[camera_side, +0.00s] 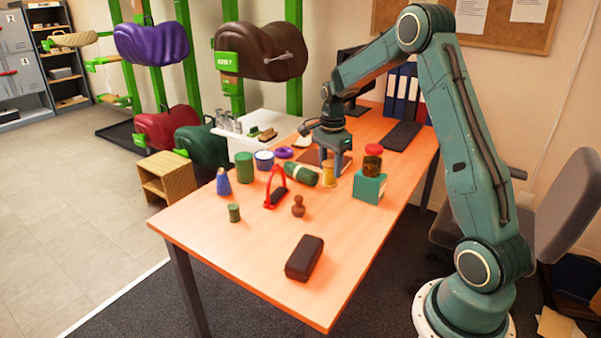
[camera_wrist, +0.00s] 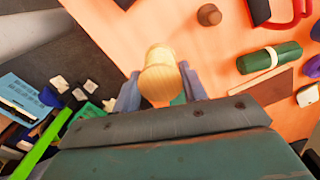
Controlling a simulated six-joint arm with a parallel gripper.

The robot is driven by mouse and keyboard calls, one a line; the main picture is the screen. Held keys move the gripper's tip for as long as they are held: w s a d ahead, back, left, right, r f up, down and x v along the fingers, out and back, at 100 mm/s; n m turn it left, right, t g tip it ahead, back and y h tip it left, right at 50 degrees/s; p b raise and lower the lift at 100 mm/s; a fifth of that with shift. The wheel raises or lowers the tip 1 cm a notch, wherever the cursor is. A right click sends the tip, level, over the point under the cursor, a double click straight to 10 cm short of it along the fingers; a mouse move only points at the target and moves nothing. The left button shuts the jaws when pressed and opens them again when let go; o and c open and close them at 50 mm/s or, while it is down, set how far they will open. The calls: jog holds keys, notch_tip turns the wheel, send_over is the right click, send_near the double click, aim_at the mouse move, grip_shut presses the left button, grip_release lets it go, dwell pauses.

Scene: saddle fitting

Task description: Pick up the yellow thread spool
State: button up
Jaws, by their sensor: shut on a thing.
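The yellow thread spool (camera_side: 328,175) stands upright over the wooden table, right of the green roll. In the wrist view the spool (camera_wrist: 158,72) sits between the two blue-grey fingers, its pale round end toward the top. My gripper (camera_side: 331,165) points down and is shut on the spool; it also shows in the wrist view (camera_wrist: 159,80). I cannot tell whether the spool's base touches the table.
A teal box (camera_side: 369,189) with a red-lidded jar (camera_side: 373,160) stands close on the right. The green roll (camera_side: 301,174) lies close on the left. A red stirrup-like frame (camera_side: 284,182), a brown knob (camera_side: 298,207) and a dark brown block (camera_side: 304,258) are nearer the front.

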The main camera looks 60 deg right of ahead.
aim_at(330, 163)
jog(key=shift+r, duration=1.5)
jog(key=shift+w, duration=0.1)
